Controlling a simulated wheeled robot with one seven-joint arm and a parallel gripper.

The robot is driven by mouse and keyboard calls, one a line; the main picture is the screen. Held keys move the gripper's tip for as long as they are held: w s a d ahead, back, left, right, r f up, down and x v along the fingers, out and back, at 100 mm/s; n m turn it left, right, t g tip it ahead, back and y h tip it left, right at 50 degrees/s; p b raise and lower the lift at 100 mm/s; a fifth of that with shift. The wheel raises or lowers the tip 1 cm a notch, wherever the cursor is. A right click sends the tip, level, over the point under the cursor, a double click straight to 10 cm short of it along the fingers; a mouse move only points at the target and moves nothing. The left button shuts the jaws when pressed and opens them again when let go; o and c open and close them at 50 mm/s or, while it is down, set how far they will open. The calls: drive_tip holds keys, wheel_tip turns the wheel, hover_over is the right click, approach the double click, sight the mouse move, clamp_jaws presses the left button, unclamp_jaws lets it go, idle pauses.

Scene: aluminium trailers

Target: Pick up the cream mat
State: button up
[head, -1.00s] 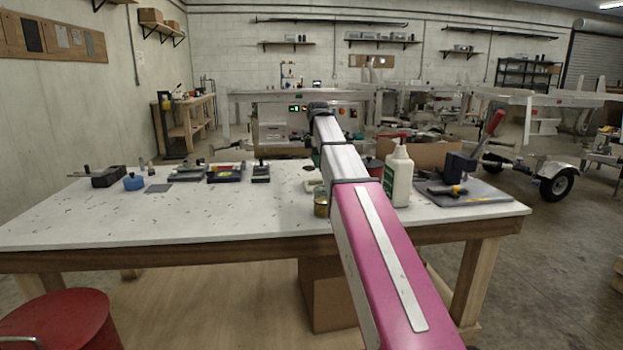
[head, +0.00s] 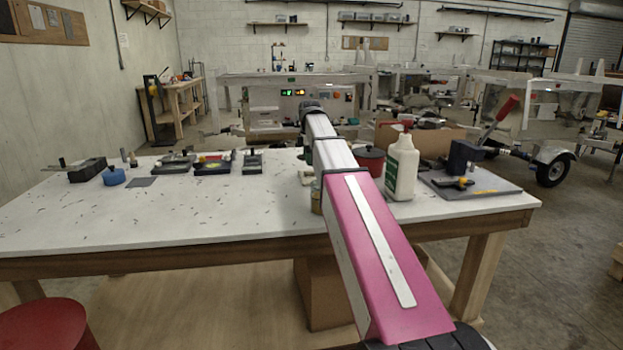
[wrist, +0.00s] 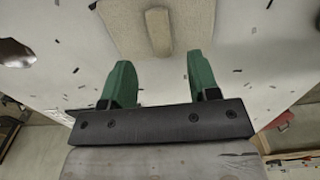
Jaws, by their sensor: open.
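The cream mat (wrist: 113,28) lies on the white table at the top of the wrist view, cut off by the frame's top edge. A raised cream strip (wrist: 159,32) stands out on its middle. My gripper (wrist: 160,66) has two green fingers spread apart with nothing between them. The fingertips point toward the mat's near edge, either side of the strip's line; their height above the table is unclear.
A white bottle (head: 402,170) and a red pot (head: 370,160) stand right of my arm. A grey board (head: 495,188) with tools lies farther right. A shiny metal object (wrist: 15,53) is left of the mat. The table's left front (head: 150,215) holds only small scraps.

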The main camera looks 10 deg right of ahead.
sight(311, 171)
drive_tip(key=f, duration=0.5)
drive_tip(key=shift+s+d, duration=0.1)
drive_tip(key=shift+d, duration=0.15)
drive_tip(key=c, duration=1)
